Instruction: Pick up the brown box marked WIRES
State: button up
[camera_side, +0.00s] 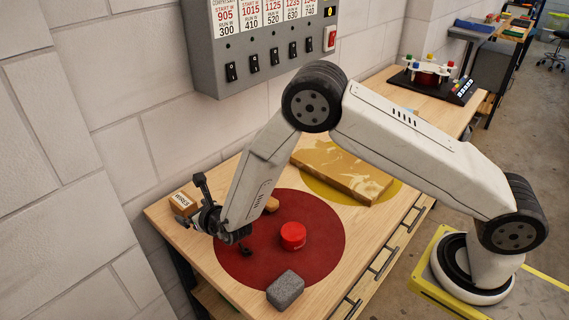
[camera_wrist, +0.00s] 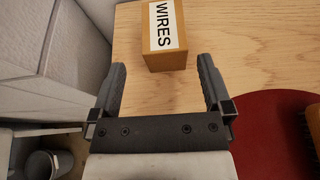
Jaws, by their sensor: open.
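The brown box marked WIRES (camera_wrist: 165,52) sits on the wooden bench in the wrist view, with a white label on top. It lies beyond the tips of my gripper (camera_wrist: 163,78), roughly between the lines of the two fingers. My gripper is open and empty. In the side view the box (camera_side: 183,203) stands at the bench's back left corner, just left of my gripper (camera_side: 222,215), which partly blocks the area beside it. Whether the fingers are above or level with the box is hard to tell.
A red round mat (camera_side: 325,245) holds a red cylinder (camera_side: 293,235), with a grey block (camera_side: 285,289) at its front edge. A brown-handled item (camera_side: 272,204) lies partly behind my arm. A wooden slab (camera_side: 340,171) rests over a yellow circle. The wall and switch panel (camera_side: 265,45) stand behind.

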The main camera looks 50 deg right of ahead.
aim_at(184, 205)
jog(key=shift+x, duration=0.9)
jog(key=shift+w+d, duration=0.1)
jog(key=shift+d+x, duration=0.15)
jog(key=shift+x, duration=1.1)
jog(key=shift+d+x, duration=0.1)
jog(key=shift+x, duration=1.15)
jog(key=c, duration=1.3)
